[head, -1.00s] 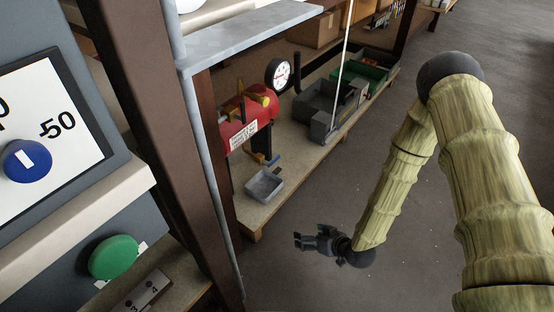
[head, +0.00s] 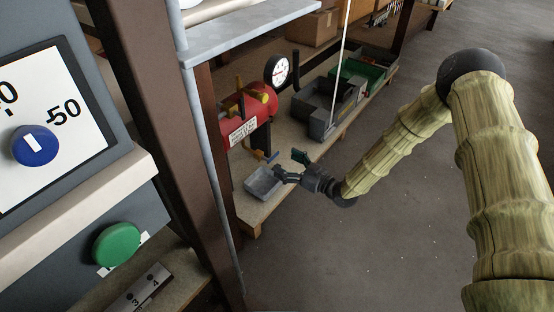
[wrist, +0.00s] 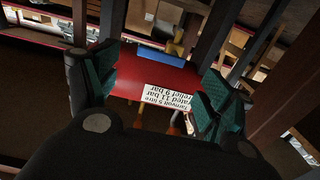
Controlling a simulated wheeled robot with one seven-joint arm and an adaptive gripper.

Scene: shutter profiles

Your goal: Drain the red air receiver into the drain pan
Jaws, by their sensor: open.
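The red air receiver (head: 244,117) stands on the low shelf in the head view, with a white label and a round gauge (head: 276,70) beside it. The grey drain pan (head: 261,184) sits on the shelf below the fitting. My gripper (head: 288,165) is open and empty, just right of the pan and fitting. Whether a finger touches anything is unclear.
Grey bins (head: 328,100) and a green bin (head: 362,72) stand further along the shelf. A brown post (head: 150,130) and a thin grey pole (head: 213,170) rise left of the receiver. The floor (head: 400,220) at right is clear.

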